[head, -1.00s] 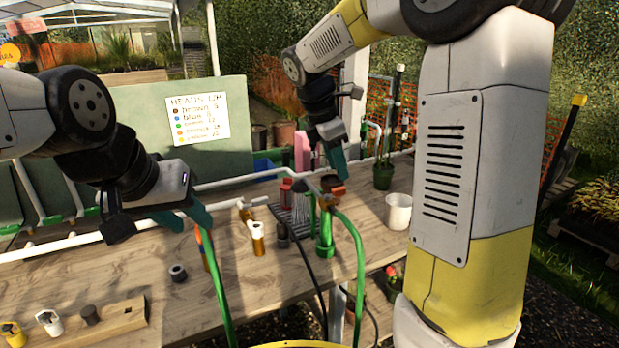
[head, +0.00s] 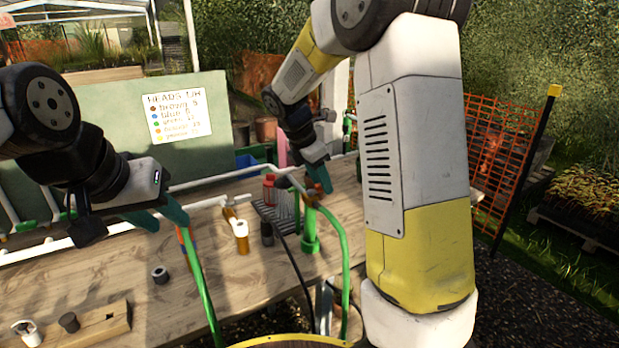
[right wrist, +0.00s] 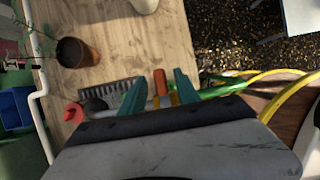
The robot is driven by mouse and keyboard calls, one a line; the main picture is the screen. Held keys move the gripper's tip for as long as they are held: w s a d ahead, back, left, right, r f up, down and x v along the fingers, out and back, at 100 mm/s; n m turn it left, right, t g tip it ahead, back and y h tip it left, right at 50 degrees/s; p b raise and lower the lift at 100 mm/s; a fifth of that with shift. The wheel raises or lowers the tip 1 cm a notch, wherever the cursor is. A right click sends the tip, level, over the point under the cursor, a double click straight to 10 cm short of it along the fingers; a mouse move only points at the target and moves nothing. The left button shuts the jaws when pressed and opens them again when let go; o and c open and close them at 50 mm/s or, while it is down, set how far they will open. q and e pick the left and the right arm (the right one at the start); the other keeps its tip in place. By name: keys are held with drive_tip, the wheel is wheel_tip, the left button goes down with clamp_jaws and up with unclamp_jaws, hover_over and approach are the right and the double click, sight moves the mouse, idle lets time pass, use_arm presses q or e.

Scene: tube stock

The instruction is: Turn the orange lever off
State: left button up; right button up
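An orange lever (right wrist: 160,84) stands between my right gripper's teal fingers in the right wrist view. The right gripper (right wrist: 158,90) is open, its fingers on either side; I cannot tell whether they touch it. In the head view the right gripper (head: 320,180) is at the top of the green upright pipe (head: 310,235), beside a brown-orange part (head: 311,197) that it partly covers. My left gripper (head: 162,216) is open over the bench's left half, close to a green hose with an orange-and-blue end (head: 186,240).
The wooden bench (head: 240,292) carries a white pipe (head: 205,182), a dark grate (right wrist: 100,94), a white-topped brown fitting (head: 241,238) and a wooden block (head: 95,328). A potted plant (right wrist: 78,53) stands near. My right arm hides the bench's right end.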

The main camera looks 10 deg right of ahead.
drive_tip(key=shift+c, duration=0.2)
clamp_jaws()
drive_tip(key=shift+s+a+m+g+y, duration=0.3)
drive_tip(key=shift+s+m+g+y, duration=0.45)
drive_tip(key=shift+m, duration=2.2)
drive_tip(key=shift+s+a+m+g+y, duration=0.1)
drive_tip(key=shift+s+a+m+g, duration=0.3)
drive_tip(key=shift+m+g, duration=1.7)
drive_tip(key=shift+s+a+m+g+y, duration=0.15)
drive_tip(key=shift+s+m+y, duration=0.45)
drive_tip(key=shift+m, duration=3.25)
drive_tip(key=shift+s, duration=0.15)
drive_tip(key=shift+o, duration=0.2)
unclamp_jaws()
